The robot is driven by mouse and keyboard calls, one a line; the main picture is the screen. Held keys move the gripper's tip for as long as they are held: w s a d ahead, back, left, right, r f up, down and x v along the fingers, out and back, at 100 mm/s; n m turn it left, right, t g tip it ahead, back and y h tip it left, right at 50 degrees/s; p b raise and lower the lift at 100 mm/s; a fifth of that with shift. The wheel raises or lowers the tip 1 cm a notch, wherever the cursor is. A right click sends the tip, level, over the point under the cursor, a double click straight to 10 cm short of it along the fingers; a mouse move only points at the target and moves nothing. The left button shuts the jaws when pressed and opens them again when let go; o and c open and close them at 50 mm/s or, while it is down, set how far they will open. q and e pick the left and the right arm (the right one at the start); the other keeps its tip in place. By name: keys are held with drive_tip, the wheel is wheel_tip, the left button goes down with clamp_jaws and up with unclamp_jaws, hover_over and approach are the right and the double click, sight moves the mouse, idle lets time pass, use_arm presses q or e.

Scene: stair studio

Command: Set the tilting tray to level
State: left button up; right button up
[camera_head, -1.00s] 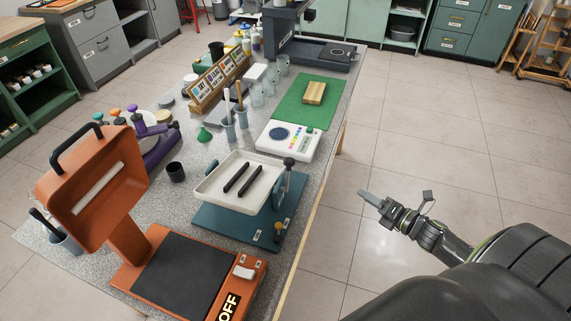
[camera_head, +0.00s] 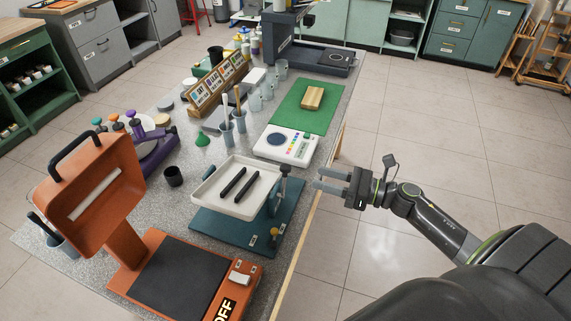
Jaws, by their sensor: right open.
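The white tilting tray (camera_head: 212,193) stands on a teal base (camera_head: 235,235) on the worktable. It looks tilted, its left side lower, with two dark bars (camera_head: 239,183) lying in it. A dark knob (camera_head: 285,170) tops the post at its right corner, and a brass-coloured knob (camera_head: 275,232) sits low on the base's right side. My right gripper (camera_head: 320,179) is open and empty, to the right of the tray and apart from it, by the table's right edge. My left gripper is not in view.
An orange heat press (camera_head: 130,255) with its lid raised stands in front of the tray. A white device with coloured buttons (camera_head: 287,146) and a green mat (camera_head: 300,118) lie behind it. The floor (camera_head: 440,140) right of the table is clear.

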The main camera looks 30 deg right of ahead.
sight(286, 166)
drive_tip(key=p+x, duration=0.4)
drive_tip(key=x, duration=0.5)
drive_tip(key=shift+w+a+r, duration=0.15)
drive_tip(key=shift+w+a, duration=0.1)
drive_tip(key=shift+w, duration=0.05)
drive_tip(key=shift+w+a, duration=0.3)
clamp_jaws()
